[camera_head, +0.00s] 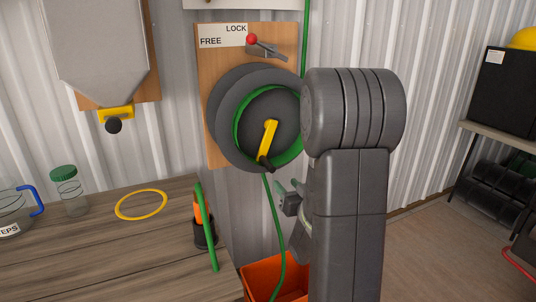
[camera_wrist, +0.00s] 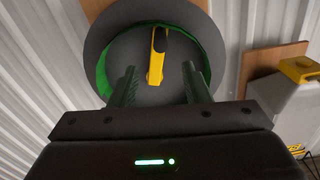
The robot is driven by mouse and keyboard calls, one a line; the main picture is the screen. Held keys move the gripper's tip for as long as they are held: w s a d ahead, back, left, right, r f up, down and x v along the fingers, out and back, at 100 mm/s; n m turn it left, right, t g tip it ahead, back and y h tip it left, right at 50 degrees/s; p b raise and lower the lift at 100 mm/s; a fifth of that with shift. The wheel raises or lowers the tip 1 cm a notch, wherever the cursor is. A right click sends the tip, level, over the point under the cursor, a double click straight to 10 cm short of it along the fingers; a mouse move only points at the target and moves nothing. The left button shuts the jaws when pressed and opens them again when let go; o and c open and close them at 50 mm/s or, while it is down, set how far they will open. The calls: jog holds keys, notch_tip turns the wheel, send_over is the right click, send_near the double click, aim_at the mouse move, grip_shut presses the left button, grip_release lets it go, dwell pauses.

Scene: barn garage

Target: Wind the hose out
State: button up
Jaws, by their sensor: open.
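The grey hose reel (camera_head: 229,103) hangs on a wooden board, with green hose (camera_head: 238,137) wound on its drum. A yellow crank (camera_head: 268,137) with a dark knob at its lower end sits on the reel's face. The hose runs down from the reel into an orange bin. A red-knobbed lever (camera_head: 252,40) above the reel lies nearer the word LOCK than FREE. My gripper (camera_head: 291,192) is below and right of the crank, open and empty. In the wrist view my gripper (camera_wrist: 159,88) has its fingers apart, with the crank (camera_wrist: 157,58) visible between and beyond them.
The orange bin (camera_head: 258,282) stands on the floor below the reel. A wooden table (camera_head: 110,255) at left holds a jar (camera_head: 70,190), a yellow ring (camera_head: 141,204), a jug and a green rod. A shelf (camera_head: 505,136) stands at right. My arm hides the wall right of the reel.

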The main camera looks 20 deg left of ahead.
aim_at(268, 165)
jog(key=x, duration=1.3)
jog(key=shift+w+a, duration=0.2)
jog(key=shift+a, duration=0.05)
jog(key=shift+c, duration=0.2)
grip_shut()
